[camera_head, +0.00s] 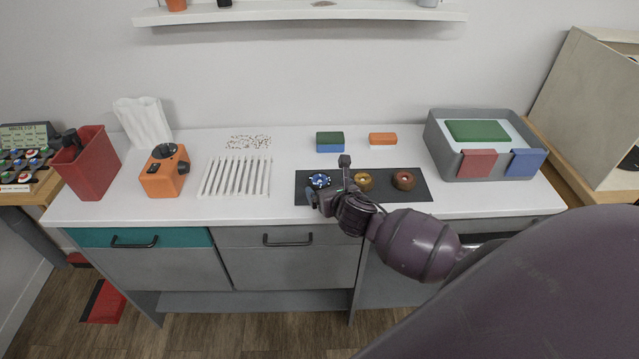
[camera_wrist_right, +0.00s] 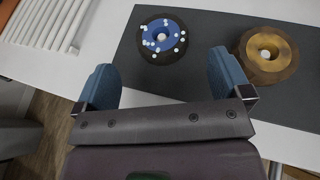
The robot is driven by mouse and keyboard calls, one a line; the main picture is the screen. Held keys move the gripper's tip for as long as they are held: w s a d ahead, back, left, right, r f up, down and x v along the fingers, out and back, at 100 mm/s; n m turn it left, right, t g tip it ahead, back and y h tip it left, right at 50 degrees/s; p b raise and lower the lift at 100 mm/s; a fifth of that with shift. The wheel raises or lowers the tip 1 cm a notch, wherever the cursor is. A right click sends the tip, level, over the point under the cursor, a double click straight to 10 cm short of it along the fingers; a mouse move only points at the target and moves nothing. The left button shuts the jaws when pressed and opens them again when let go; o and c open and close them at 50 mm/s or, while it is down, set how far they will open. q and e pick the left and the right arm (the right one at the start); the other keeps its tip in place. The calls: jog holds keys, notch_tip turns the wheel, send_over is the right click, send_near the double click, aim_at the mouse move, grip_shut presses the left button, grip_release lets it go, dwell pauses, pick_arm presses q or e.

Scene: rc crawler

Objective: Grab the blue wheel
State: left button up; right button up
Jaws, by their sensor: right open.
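The blue wheel (camera_head: 319,180) lies on the left part of a dark mat (camera_head: 418,189) on the white counter. It has a dark tyre and a blue centre with white dots. In the right wrist view the blue wheel (camera_wrist_right: 163,40) lies beyond the fingertips, between their lines. My right gripper (camera_head: 327,181) comes in from the right, close to the wheel. In the wrist view its blue-padded fingers (camera_wrist_right: 165,80) are spread wide with nothing between them. My left gripper is not in view.
A gold wheel (camera_head: 363,181) and a brown-red wheel (camera_head: 403,180) lie to the right on the mat. White rods (camera_head: 235,176) lie left of it. A grey bin (camera_head: 467,164) stands at right.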

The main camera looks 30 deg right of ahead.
aim_at(319, 178)
jog(key=shift+x, duration=3.15)
jog(key=shift+d+r, duration=0.1)
jog(key=shift+d, duration=0.05)
jog(key=shift+c, duration=0.3)
jog(key=c, duration=0.9)
jog(key=shift+o, duration=0.2)
jog(key=shift+r, duration=0.1)
